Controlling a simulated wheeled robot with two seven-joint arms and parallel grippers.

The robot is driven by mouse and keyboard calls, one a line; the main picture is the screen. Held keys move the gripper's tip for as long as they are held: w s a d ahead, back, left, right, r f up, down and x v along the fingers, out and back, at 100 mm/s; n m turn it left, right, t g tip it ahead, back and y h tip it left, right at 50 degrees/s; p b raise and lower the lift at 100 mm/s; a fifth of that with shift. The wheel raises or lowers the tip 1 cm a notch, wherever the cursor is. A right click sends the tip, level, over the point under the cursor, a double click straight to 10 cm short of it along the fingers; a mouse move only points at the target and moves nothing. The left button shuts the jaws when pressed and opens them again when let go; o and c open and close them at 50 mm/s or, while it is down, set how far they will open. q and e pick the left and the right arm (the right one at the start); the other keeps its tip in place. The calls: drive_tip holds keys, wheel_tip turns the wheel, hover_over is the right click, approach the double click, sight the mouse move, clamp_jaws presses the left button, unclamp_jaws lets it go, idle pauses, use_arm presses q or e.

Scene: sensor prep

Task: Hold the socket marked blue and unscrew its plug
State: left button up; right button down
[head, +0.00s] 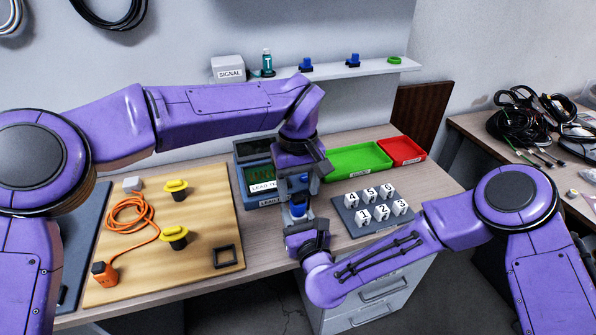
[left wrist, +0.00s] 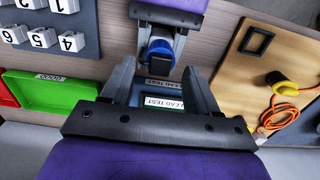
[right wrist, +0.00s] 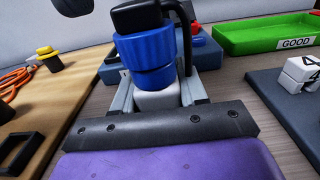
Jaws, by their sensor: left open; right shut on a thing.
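My right gripper (right wrist: 157,95) is shut on the blue-marked socket. Its pale grey body (right wrist: 157,101) sits between the fingers. A ribbed blue part (right wrist: 146,58) with a black top (right wrist: 137,16) stands upright on it; I cannot tell exactly where socket ends and plug begins. In the head view, the blue piece (head: 298,209) shows just above my right gripper (head: 300,222). My left gripper (head: 298,187) is open, pointing down above it.
A lead tester (head: 246,196) stands behind the grippers. A green tray (head: 358,161) and red tray (head: 402,150) stand at the back right; a numbered-block board (head: 352,222) is right. A wooden board (head: 200,205) with yellow-topped pieces (head: 175,187) and orange cable (head: 128,212) is left.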

sight(298, 196)
use_arm(q)
wheel_tip(298, 196, down, 3)
drive_tip(key=shift+f, duration=0.15)
